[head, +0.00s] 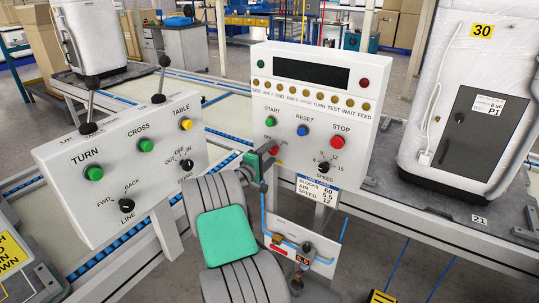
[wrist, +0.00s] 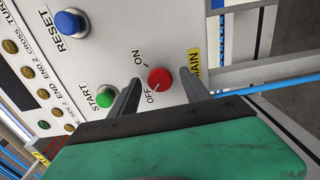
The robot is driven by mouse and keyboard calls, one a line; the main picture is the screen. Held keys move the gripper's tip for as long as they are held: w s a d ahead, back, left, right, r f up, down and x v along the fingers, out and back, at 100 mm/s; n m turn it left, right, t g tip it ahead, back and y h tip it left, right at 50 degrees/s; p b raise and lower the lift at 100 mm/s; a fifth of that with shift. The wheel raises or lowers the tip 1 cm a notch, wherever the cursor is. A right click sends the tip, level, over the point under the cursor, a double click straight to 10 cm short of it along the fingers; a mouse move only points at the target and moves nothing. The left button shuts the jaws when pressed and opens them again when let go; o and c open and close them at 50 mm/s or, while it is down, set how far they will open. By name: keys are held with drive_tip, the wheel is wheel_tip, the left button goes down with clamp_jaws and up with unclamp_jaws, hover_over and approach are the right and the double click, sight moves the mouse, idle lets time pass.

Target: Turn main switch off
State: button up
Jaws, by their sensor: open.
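The main switch is a red round knob (wrist: 159,78) on a white panel, with ON and OFF lettering and a yellow MAIN label (wrist: 194,62) beside it. A pale mark on the knob's lower-left side appears to face OFF. My gripper (wrist: 161,77) is open, with one finger on each side of the knob; contact cannot be told. In the head view, my gripper (head: 267,160) is at the lower left of the panel and partly hides the red knob (head: 275,150).
The green START button (wrist: 105,97) is close to one finger, and the blue RESET button (wrist: 71,23) is farther off. The red STOP button (head: 338,142) and SPEED knob (head: 323,167) are to the right. A second control box (head: 120,170) stands left.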

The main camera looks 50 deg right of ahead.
drive_tip(key=a, duration=0.7)
drive_tip(key=shift+s+a, duration=0.4)
